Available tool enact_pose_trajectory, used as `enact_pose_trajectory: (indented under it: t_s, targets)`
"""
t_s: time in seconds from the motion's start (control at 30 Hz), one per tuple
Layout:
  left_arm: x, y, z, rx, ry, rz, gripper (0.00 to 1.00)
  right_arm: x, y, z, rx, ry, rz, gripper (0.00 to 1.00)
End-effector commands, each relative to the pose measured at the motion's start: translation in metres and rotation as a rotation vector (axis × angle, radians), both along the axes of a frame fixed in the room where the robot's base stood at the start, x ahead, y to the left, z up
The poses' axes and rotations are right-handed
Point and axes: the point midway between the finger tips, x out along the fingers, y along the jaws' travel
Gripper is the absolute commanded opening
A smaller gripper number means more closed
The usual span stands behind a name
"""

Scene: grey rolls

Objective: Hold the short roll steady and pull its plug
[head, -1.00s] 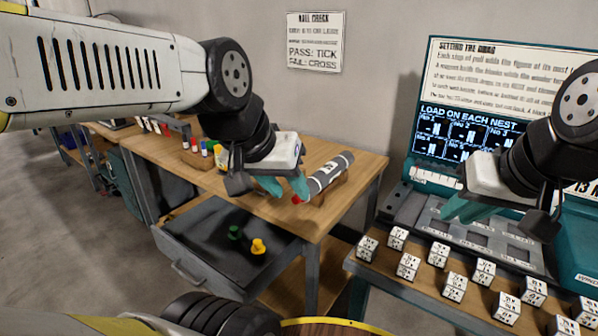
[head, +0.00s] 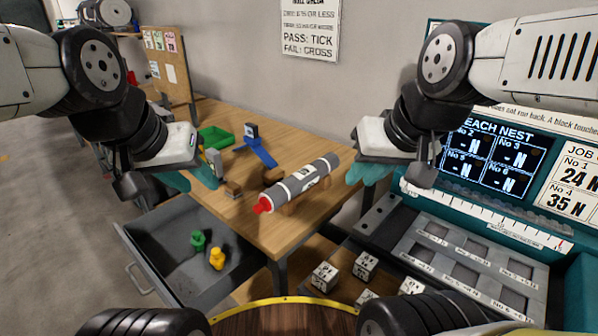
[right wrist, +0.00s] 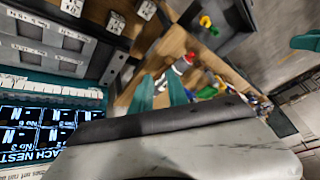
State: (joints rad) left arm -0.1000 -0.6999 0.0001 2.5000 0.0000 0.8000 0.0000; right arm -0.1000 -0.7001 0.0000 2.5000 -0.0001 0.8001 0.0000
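The short grey roll (head: 305,180) lies tilted across wooden supports on the bench in the head view. Its red plug (head: 263,205) sits at the near left end; the plug also shows in the right wrist view (right wrist: 180,65). My left gripper (head: 192,180) is left of the roll, above the bench's front edge, with its teal fingers apart and empty. My right gripper (head: 363,172) is just right of the roll's far end, apart from it. Its fingers also show apart and empty in the right wrist view (right wrist: 159,92).
An open grey drawer (head: 150,228) below holds a green plug (head: 198,240) and a yellow plug (head: 217,258). A green tray (head: 215,138) and a blue stand (head: 262,152) are further back. A teal console (head: 400,200) and several white blocks (head: 325,276) are at the right.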

Motion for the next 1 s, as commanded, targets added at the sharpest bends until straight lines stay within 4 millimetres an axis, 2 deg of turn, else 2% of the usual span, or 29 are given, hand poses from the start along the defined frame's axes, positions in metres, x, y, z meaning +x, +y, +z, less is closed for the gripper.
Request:
enact_pose_trajectory:
  t_s: [0.1,0.13,0.33,0.47,0.77,1.0]
  targets:
    - [0.0,0.0,0.0,0.0,0.0,0.0,0.36,0.0,0.0,0.0,0.0,0.0,0.0,0.2]
    - [0.0,0.0,0.0,0.0,0.0,0.0,0.36,0.0,0.0,0.0,0.0,0.0,0.0,0.24]
    - [0.0,0.0,0.0,0.0,0.0,0.0,0.36,0.012,-0.001,0.002,-0.049,0.003,0.055,0.63]
    - [0.0,0.0,0.0,0.0,0.0,0.0,0.36,0.038,-0.002,0.004,-0.16,0.01,0.184,0.88]
    - [0.0,0.0,0.0,0.0,0.0,0.0,0.36,0.128,0.008,-0.007,-0.496,0.031,0.635,0.89]
    - [0.0,0.0,0.0,0.0,0.0,0.0,0.36,0.203,0.029,-0.036,-0.738,0.052,1.023,0.89]
